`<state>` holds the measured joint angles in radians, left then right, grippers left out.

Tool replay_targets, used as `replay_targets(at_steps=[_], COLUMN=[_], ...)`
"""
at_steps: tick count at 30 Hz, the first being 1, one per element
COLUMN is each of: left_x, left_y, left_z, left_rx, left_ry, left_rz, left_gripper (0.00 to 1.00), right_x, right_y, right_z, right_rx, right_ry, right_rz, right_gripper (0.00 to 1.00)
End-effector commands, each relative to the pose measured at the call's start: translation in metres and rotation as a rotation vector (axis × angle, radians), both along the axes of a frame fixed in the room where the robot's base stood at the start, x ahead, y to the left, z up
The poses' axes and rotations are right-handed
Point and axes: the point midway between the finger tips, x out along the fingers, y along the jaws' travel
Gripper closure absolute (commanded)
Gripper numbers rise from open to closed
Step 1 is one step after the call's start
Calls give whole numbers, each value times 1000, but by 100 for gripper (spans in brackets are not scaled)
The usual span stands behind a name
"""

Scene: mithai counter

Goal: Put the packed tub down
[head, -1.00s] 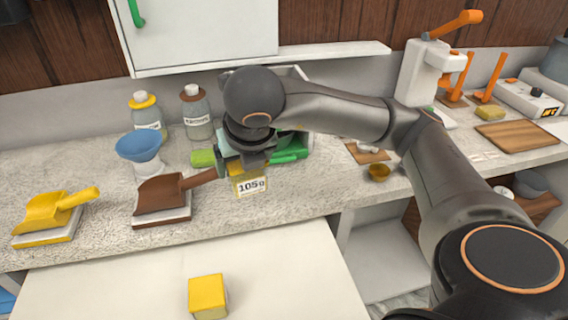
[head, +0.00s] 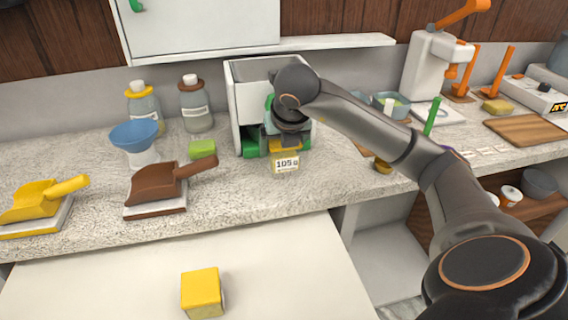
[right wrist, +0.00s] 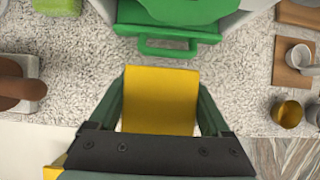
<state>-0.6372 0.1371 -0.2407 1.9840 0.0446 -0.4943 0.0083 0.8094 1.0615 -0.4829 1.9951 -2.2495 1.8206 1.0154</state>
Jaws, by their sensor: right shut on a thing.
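My right gripper (right wrist: 160,115) is shut on a yellow-lidded tub (right wrist: 160,92), with one finger on each side of it in the right wrist view. In the head view the tub (head: 285,160) shows under the gripper, with a white label reading 105 g facing the front. The tub is over the front part of the counter, just in front of a white and green machine (head: 236,112). I cannot tell whether its base touches the counter (head: 235,200). My left gripper is not in view.
A brown scoop on a block (head: 155,190), a green block (head: 202,149) and a blue funnel (head: 135,137) stand to the left. A yellow block (head: 202,292) lies on the lower white surface. A brass cup (right wrist: 288,112) is to the right. Bare counter lies between the scoop and the tub.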

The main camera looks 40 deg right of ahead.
Motion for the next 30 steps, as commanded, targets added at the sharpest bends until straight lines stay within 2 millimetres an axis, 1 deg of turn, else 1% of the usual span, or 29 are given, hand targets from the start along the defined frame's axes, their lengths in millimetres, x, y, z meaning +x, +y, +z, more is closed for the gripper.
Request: replay_targets(at_steps=[4,6,9,12,20,23,24,28,29,30], left_x=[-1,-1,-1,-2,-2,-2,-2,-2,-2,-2], left_y=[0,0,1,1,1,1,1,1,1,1], left_z=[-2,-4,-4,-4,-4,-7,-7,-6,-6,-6], left_rx=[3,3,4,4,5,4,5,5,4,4], left_ry=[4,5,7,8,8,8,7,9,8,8], left_rz=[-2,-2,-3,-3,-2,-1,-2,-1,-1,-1], left_gripper=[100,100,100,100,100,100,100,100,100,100], right_x=[2,4,3,4,4,4,4,4,4,4], right_y=[-7,-13,-12,-12,-12,-12,-12,-12,-12,-12], right_z=[-9,-17,-32,-43,-45,-48,-48,-47,-47,-47], right_rx=[0,-1,-1,-1,0,0,0,0,0,0], right_ry=[0,2,4,1,-2,-2,-1,-1,-1,-1], right_rz=[-2,-2,2,0,0,0,0,0,0,0], right_gripper=[84,84,84,84,84,84,17,3,0,0])
